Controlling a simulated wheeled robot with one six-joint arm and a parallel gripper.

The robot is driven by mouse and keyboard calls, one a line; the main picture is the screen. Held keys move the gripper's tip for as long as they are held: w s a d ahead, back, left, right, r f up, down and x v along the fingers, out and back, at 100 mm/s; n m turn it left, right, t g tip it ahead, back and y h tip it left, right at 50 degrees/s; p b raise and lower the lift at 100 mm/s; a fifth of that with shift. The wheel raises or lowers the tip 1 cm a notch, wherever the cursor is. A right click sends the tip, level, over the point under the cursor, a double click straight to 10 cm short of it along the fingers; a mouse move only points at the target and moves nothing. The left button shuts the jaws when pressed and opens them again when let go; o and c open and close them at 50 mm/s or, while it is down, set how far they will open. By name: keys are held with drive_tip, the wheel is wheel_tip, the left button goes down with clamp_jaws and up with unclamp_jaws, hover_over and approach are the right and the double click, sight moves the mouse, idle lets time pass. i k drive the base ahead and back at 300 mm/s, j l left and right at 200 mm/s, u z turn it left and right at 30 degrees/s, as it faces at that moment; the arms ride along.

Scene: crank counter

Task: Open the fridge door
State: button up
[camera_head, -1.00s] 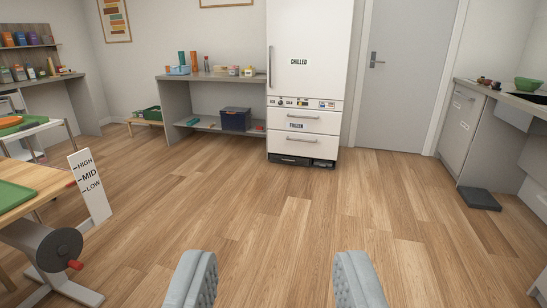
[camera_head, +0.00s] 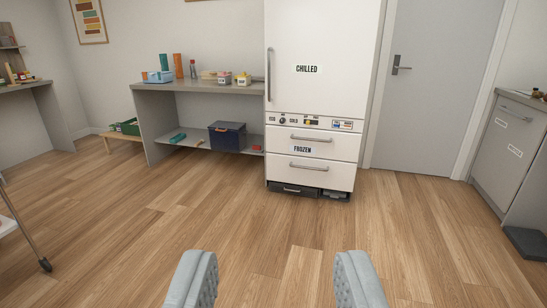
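The white fridge (camera_head: 318,99) stands against the back wall, right of the picture's middle. Its upper door (camera_head: 335,52) is labelled CHILLED and is shut. A vertical grey handle (camera_head: 269,74) runs along the door's left edge. Below are a control strip and two drawers with horizontal handles; the label FROZEN (camera_head: 302,149) is on the lower part. My gripper (camera_head: 273,280) is at the bottom of the picture, its two grey fingers wide apart with only floor between them. It is well short of the fridge and touches nothing.
A grey shelf unit (camera_head: 205,88) with small goods and a dark blue bin (camera_head: 227,136) stands left of the fridge. A grey door (camera_head: 435,90) is to its right. A grey cabinet (camera_head: 508,150) and dark floor pad (camera_head: 530,243) are at right. The wooden floor ahead is clear.

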sight(320, 54)
drive_tip(key=i, duration=1.85)
drive_tip(key=i+l+u, duration=0.1)
drive_tip(key=i, duration=1.7)
